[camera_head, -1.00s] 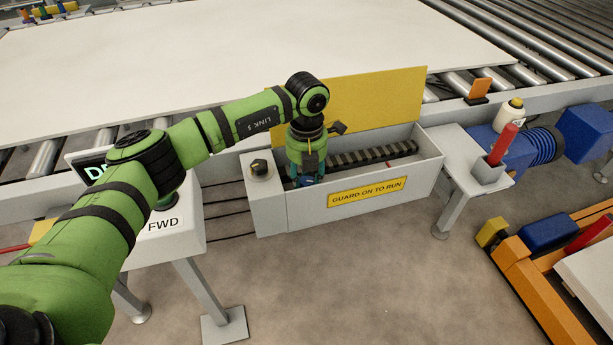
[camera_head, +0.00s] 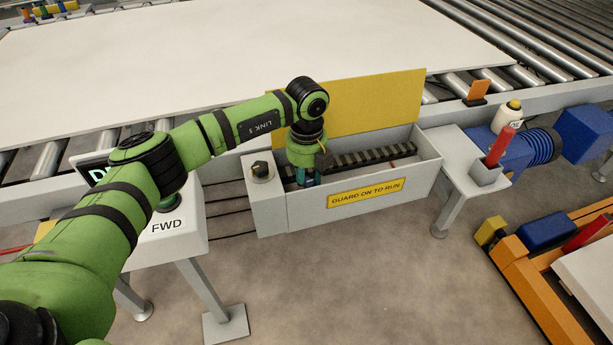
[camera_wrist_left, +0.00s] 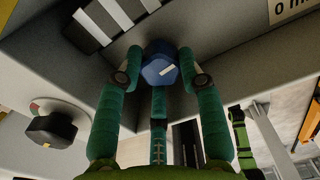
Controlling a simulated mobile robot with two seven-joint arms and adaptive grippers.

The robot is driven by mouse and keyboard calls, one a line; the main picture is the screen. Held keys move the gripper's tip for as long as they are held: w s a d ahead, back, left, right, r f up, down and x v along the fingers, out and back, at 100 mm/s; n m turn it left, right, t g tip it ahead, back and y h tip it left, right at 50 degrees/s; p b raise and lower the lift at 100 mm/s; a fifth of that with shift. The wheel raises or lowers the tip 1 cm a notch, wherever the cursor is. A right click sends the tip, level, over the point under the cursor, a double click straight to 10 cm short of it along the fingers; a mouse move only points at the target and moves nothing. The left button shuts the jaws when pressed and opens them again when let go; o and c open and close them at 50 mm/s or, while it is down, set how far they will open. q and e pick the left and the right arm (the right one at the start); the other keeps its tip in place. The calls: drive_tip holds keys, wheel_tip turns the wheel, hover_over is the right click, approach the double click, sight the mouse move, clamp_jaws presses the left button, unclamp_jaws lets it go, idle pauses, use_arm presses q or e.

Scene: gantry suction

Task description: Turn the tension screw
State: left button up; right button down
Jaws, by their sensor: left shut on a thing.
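The screw is hidden there by the gripper. My right gripper is not in view.
The yellow guard (camera_head: 375,105) stands raised behind the box. A black chain (camera_head: 365,155) runs along inside it. A black knob (camera_head: 260,169) sits on the box's left end and also shows in the wrist view (camera_wrist_left: 50,130). The FWD panel (camera_head: 168,224) lies under my arm.

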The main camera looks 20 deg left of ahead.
sight(307, 182)
use_arm(q)
drive_tip(key=shift+n, duration=0.4)
drive_tip(key=o, duration=0.9)
wheel_tip(307, 182, up, 12)
drive_tip(key=shift+r, duration=0.1)
